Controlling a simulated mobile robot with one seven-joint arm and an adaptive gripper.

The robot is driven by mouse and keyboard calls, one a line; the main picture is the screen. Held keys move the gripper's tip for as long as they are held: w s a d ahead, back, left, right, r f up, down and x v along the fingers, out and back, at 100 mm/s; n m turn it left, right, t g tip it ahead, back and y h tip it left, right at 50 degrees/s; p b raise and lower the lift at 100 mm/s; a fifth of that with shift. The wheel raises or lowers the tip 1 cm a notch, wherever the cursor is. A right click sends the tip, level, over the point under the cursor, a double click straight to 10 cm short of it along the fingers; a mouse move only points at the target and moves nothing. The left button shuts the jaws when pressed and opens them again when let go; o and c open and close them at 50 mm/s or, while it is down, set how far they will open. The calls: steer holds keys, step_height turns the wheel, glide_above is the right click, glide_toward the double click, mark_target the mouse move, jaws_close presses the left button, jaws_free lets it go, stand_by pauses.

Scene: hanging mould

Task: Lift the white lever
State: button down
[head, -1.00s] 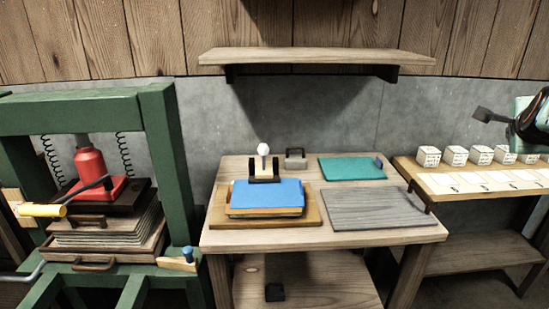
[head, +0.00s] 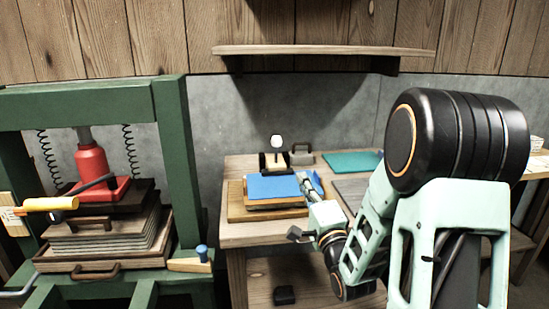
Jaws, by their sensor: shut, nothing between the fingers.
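The white lever (head: 277,142) is a pale rounded knob standing upright on a black bracket (head: 276,162), behind the blue-topped block (head: 272,187) on the middle table. My gripper (head: 308,180) reaches in from the right and points away from the camera, beside the right edge of the blue top. It is shut and empty, in front of and to the right of the lever and apart from it. It is small in this view and hides part of the blue top's right side.
A green press (head: 178,165) with a red jack (head: 92,165) stands at the left. A shelf (head: 320,50) hangs above the table (head: 232,236). A small handled block (head: 301,155) and a teal sheet (head: 352,162) lie right of the lever. My arm covers the right side.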

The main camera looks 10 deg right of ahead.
mark_target(278, 142)
steer(key=shift+a+r+y, duration=0.1)
steer(key=shift+a+y, duration=0.3)
steer(key=shift+a, duration=0.5)
steer(key=x, duration=1.3)
steer(key=shift+d+r+b, duration=0.1)
steer(key=shift+r+b, duration=0.1)
steer(key=shift+b, duration=0.15)
steer(key=shift+r, duration=0.1)
steer(key=shift+w+r+p, duration=0.1)
steer(key=shift+r+p, duration=0.1)
steer(key=shift+p, duration=0.3)
steer(key=shift+w, duration=0.1)
